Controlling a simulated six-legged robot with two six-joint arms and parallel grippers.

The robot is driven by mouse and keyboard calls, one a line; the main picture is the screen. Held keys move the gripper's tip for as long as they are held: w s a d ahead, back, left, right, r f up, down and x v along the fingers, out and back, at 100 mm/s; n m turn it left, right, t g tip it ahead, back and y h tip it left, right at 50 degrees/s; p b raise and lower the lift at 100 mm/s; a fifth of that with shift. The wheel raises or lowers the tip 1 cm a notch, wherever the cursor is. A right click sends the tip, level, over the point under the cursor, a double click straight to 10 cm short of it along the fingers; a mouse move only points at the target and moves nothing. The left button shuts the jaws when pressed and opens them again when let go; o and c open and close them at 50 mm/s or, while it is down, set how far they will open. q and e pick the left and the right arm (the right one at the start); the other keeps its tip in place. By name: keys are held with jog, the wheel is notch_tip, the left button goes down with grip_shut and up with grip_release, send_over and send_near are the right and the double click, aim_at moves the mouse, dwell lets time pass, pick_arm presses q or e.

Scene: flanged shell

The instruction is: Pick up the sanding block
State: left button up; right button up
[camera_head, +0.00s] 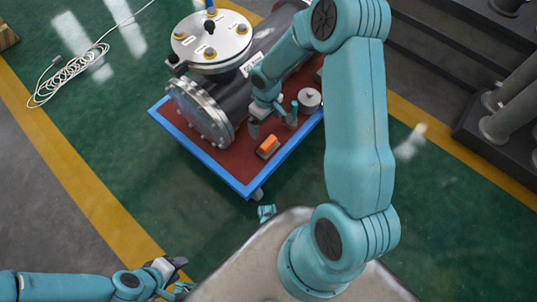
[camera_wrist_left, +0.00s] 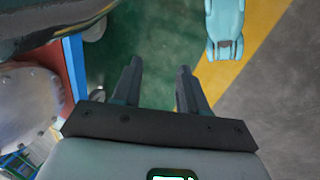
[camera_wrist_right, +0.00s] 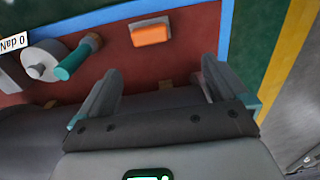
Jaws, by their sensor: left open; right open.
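The sanding block is a small orange block (camera_head: 268,146) with a pale edge. It lies on the red top of the blue-edged cart (camera_head: 240,188), near the front edge. In the right wrist view the orange block (camera_wrist_right: 151,34) sits just past the fingertips, between their lines, apart from both. My right gripper (camera_head: 273,123) is open and empty, above the cart beside the block; its open fingers (camera_wrist_right: 160,68) also show in the right wrist view. My left gripper (camera_head: 178,274) is open and empty at the lower left, away from the cart; its fingers (camera_wrist_left: 160,66) point over the floor.
The dark flanged shell (camera_head: 236,100) with its round metal cover (camera_head: 211,40) fills the cart behind the block. A white cable (camera_head: 70,72) lies on the green floor.

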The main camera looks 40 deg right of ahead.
jog(key=f+b, duration=0.1)
jog(key=f, duration=0.2)
jog(key=d+f+b, duration=0.1)
jog(key=f+b, duration=0.1)
jog(key=f, duration=0.2)
jog(key=f+b, duration=0.1)
jog(key=f, duration=0.3)
jog(key=shift+w+d+f+b, duration=0.1)
jog(key=shift+d+f+b, duration=0.1)
jog(key=shift+b, duration=0.15)
notch_tip(320, 180, down, 5)
jog(key=b, duration=0.2)
jog(key=shift+w+r+b, duration=0.1)
jog(key=shift+w+b, duration=0.05)
jog(key=shift+b, duration=0.2)
jog(key=shift+f, duration=0.35)
pick_arm(q)
notch_tip(320, 180, down, 8)
jog(key=w+a, duration=0.1)
jog(key=w, duration=0.1)
jog(key=shift+n+t, duration=0.3)
jog(key=shift+t, duration=0.1)
pick_arm(e)
jog(key=shift+r, duration=0.1)
jog(key=c, duration=1)
pick_arm(q)
jog(key=shift+w+r, duration=0.1)
pick_arm(e)
jog(key=shift+o, duration=0.2)
jog(key=shift+r, duration=0.1)
